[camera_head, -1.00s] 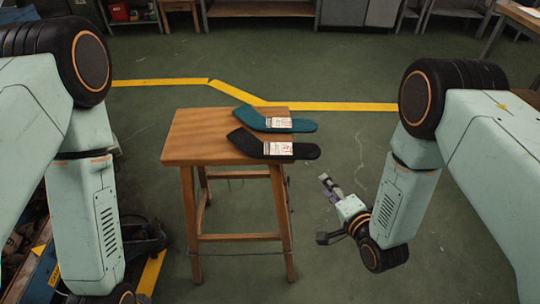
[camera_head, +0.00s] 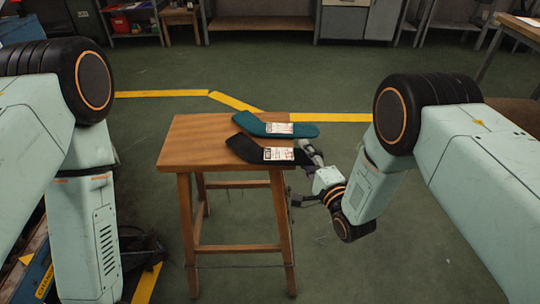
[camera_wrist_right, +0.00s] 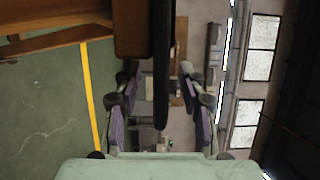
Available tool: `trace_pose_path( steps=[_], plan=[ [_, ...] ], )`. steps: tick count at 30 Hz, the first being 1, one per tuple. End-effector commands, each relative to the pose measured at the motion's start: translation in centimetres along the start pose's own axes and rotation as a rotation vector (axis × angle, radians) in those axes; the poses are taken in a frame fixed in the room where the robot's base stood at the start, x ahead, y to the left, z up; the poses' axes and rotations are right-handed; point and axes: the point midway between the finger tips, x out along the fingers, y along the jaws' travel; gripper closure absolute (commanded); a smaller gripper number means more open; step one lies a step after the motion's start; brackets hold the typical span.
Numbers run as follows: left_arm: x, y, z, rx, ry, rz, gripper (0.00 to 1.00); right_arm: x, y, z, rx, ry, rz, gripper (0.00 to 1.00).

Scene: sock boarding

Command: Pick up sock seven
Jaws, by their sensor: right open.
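Two socks lie flat on a wooden stool, each with a white printed label too small to read. The black sock (camera_head: 245,149) is at the front; the teal sock (camera_head: 250,123) is behind it. I cannot tell which is sock seven. My right gripper (camera_head: 306,176) is open at the stool's right side, by the black sock's overhanging end, partly covering it. In the right wrist view the black sock (camera_wrist_right: 163,70) shows edge-on between the two spread fingers (camera_wrist_right: 160,108), with space on both sides. My left gripper is out of view.
The wooden stool (camera_head: 190,150) stands on a green floor (camera_head: 400,260). Yellow floor lines (camera_head: 165,94) run behind it. A dark machine part (camera_head: 140,250) sits at the lower left. Floor right of the stool is open.

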Motion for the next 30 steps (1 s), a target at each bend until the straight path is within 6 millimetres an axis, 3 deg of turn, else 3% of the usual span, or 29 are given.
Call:
trace_pose_path(
  steps=[8,23,30],
  plan=[
    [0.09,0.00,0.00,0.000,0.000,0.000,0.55,0.47,-0.08,0.01,0.000,0.000,0.000,0.59],
    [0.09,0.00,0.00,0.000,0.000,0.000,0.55,0.43,-0.05,-0.01,0.000,0.000,0.000,1.00],
    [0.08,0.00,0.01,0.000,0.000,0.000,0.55,0.43,-0.09,-0.02,0.000,0.000,0.000,1.00]
  ],
)
